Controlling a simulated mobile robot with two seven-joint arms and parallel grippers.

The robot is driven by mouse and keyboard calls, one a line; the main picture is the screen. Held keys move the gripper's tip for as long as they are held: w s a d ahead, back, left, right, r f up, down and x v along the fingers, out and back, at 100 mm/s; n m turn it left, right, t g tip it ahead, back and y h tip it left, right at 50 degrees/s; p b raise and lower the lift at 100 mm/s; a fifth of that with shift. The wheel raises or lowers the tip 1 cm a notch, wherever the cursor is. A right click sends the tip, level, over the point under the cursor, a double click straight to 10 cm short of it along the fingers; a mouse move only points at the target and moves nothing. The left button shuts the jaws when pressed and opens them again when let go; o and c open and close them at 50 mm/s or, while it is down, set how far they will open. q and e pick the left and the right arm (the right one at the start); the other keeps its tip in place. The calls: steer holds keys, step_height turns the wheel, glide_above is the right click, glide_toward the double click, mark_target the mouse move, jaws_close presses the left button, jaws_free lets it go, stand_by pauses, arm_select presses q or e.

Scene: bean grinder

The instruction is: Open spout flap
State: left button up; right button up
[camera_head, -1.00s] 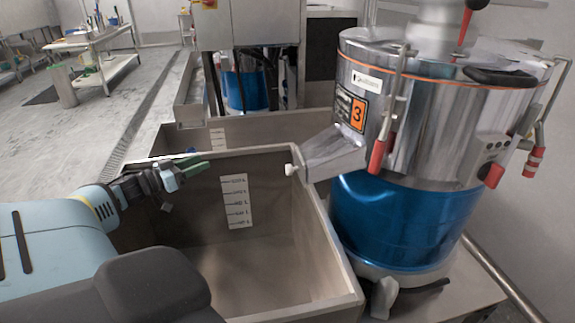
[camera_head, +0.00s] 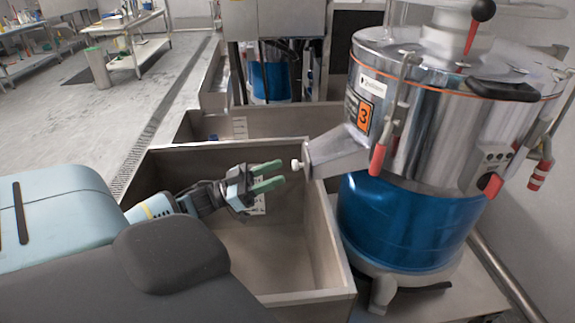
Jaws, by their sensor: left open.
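The grinder (camera_head: 425,130) is a steel drum on a blue base at the right. Its metal spout (camera_head: 338,152) juts left over the bin, and the flap at its end looks closed. A small white knob (camera_head: 296,164) sticks out from the flap. My left gripper (camera_head: 281,175) is open, with green fingers pointing right toward the knob. Its fingertips are close to the knob, a short gap to its left and slightly lower. It holds nothing. My right gripper is not in view.
A large open steel bin (camera_head: 335,255) stands below the spout, and my left arm reaches over it. A second bin (camera_head: 270,123) sits behind it. Red-handled clamps (camera_head: 377,160) hang on the drum. Open floor (camera_head: 130,105) lies at the left.

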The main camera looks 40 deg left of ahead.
arm_select(q)
steer(key=x, duration=0.4)
steer(key=shift+w+d+p, duration=0.15)
steer(key=shift+p, duration=0.15)
steer(key=shift+r, duration=0.1)
jaws_close()
